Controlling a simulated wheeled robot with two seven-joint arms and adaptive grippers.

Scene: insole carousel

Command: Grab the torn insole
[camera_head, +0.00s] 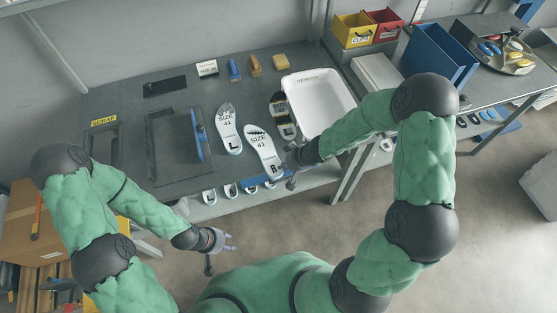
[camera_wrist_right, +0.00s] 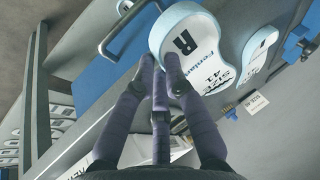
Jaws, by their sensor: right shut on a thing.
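A white insole (camera_head: 262,148) marked SIZE 41 and R, with a pale blue edge, lies at the front edge of the dark bench; its toe end shows dark jagged marks. My right gripper (camera_head: 287,173) is shut on its heel end. The right wrist view shows my fingers (camera_wrist_right: 167,90) against the white insole (camera_wrist_right: 190,38) beside the R. A matching white insole (camera_head: 229,125) marked L lies to its left. My left gripper (camera_head: 228,242) is open and empty in front of the bench.
A white tray (camera_head: 342,116) and a dark insole (camera_head: 280,108) lie near the right arm. A dark panel with a blue handle (camera_head: 197,134) is at left, near a SCRAP label (camera_head: 104,121). Brushes and blocks stand at the back.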

